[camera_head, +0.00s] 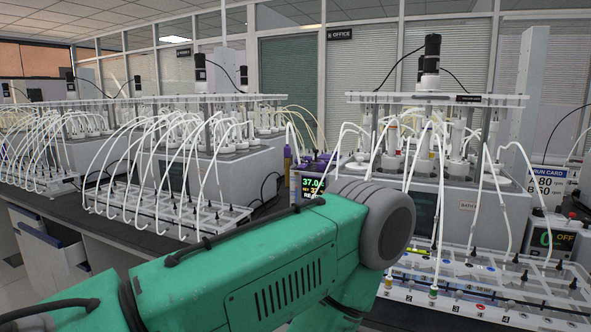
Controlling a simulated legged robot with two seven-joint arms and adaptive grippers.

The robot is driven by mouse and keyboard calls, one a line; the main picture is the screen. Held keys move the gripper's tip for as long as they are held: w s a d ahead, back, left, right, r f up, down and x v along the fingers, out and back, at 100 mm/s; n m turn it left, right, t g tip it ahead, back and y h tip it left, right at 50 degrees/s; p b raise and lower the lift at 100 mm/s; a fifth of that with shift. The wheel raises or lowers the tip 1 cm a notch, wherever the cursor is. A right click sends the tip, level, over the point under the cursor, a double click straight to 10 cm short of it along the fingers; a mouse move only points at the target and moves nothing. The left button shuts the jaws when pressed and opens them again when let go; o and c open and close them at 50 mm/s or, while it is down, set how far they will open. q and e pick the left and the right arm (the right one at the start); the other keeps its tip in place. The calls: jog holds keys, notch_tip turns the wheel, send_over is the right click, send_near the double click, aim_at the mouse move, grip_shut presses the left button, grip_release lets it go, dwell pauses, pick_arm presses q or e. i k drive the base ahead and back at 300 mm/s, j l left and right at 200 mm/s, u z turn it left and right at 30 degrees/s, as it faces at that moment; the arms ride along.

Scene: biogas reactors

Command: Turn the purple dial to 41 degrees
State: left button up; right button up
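A small dark display (313,186) stands on the bench in the middle, with green digits that read about 37.0. Smaller lines below it are partly covered by my arm. Small purple parts (316,160) show just above and behind the display; I cannot tell whether one of them is the purple dial. A slim purple-topped item (287,157) stands to their left. My green left arm crosses the lower middle, and its grey joint hides the area below and right of the display. Neither gripper is in view.
A reactor unit (455,205) with white tubes stands at right, with a tube rack (480,275) before it. Another rack (165,212) stands at left. A box (551,238) reading "OFF" and a run card (549,182) showing "80" and "70" are at far right.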

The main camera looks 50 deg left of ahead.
aim_at(320, 165)
jog(key=u, duration=1.5)
